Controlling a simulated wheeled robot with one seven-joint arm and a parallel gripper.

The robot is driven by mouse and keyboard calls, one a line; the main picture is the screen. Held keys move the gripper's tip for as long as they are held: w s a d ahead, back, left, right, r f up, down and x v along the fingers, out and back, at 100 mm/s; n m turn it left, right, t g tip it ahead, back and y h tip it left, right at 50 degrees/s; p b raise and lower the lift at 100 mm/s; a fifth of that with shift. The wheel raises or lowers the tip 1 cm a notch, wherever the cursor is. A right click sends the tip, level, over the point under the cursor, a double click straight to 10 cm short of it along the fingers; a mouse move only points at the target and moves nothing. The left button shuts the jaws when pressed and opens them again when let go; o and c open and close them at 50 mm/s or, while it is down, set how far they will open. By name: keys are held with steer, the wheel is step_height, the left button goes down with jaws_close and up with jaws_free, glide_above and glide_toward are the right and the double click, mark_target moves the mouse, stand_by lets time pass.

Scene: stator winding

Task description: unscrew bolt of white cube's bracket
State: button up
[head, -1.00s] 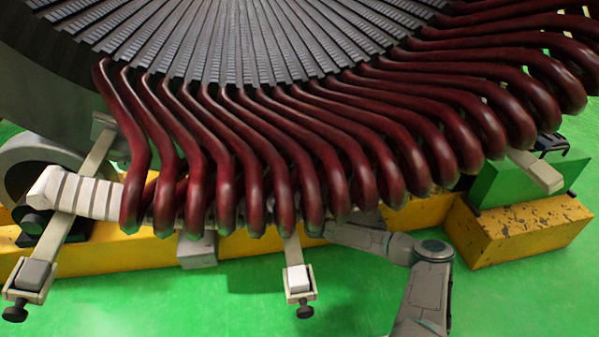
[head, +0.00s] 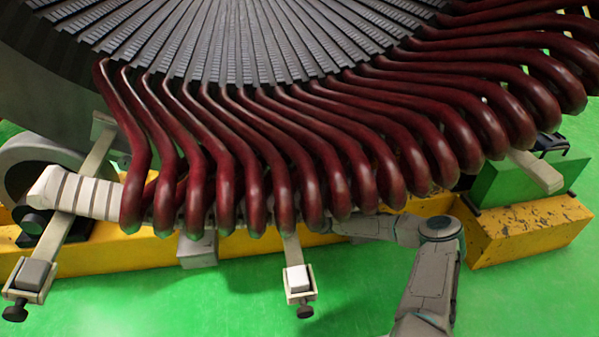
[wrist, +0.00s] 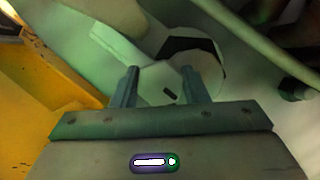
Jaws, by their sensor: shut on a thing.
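The white cube (head: 298,276) sits in a pale bracket (head: 301,297) at the lower end of a pale bar, in the head view. The bracket's black bolt (head: 305,311) sticks out below it, with nothing touching it. My gripper is hidden in the head view; my arm reaches left behind the dark red coils, right of and above the cube. In the wrist view, my gripper (wrist: 161,84) has its two fingers on either side of a pale rounded thing (wrist: 158,80) with a small dark mark. I cannot tell what this thing is.
Another bracket holds a grey cube (head: 33,274) with a black bolt (head: 15,312) at the left. Dark red coils (head: 310,190) overhang the yellow beam (head: 260,238). A green block (head: 520,178) stands at the right. The green floor in front is clear.

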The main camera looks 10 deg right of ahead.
steer(key=shift+f, duration=0.1)
steer(key=o, duration=1)
steer(key=shift+c, duration=0.2)
steer(key=p+v, duration=0.4)
steer(key=v, duration=0.9)
steer(key=shift+s, duration=0.4)
steer(key=shift+d, duration=0.15)
